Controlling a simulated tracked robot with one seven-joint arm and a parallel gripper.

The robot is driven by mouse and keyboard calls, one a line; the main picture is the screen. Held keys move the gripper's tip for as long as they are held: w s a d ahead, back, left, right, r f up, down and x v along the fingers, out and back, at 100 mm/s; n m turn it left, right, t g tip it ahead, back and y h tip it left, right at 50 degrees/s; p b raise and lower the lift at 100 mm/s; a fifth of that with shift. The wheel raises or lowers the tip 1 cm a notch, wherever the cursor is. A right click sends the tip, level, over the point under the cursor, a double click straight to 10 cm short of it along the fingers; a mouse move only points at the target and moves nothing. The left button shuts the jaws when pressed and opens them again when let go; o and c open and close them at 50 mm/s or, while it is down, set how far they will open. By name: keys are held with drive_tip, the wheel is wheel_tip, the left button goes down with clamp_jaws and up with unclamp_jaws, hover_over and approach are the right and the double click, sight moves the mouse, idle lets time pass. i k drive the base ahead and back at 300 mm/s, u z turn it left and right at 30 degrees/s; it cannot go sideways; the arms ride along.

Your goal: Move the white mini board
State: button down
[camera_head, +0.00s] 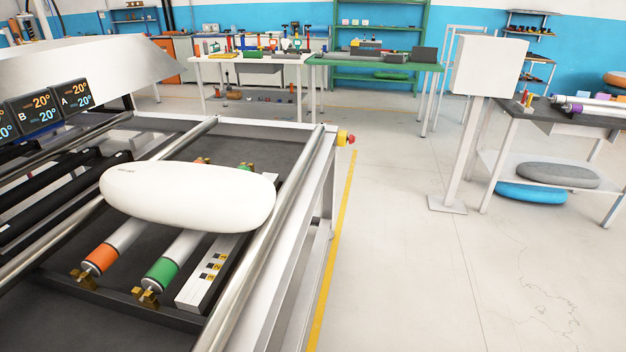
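The white mini board (188,195) is a rounded, puffy oblong with small dark print near its left end. It lies across the top of a machine frame (290,230), over two rollers, one with an orange band (100,258) and one with a green band (161,273). Its right end reaches the silver rail on the right. It hides the middle of the rollers. My gripper is not in view.
A red and yellow button (346,138) sticks out at the frame's far right corner. The floor between is clear.

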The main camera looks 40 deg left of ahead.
sight(197, 197)
drive_tip(key=z, duration=0.05)
drive_tip(key=i, duration=1.15)
drive_tip(key=u, duration=2.55)
drive_tip(key=k, duration=0.85)
drive_tip(key=u, duration=0.2)
drive_tip(key=i, duration=0.8)
drive_tip(key=z, duration=0.05)
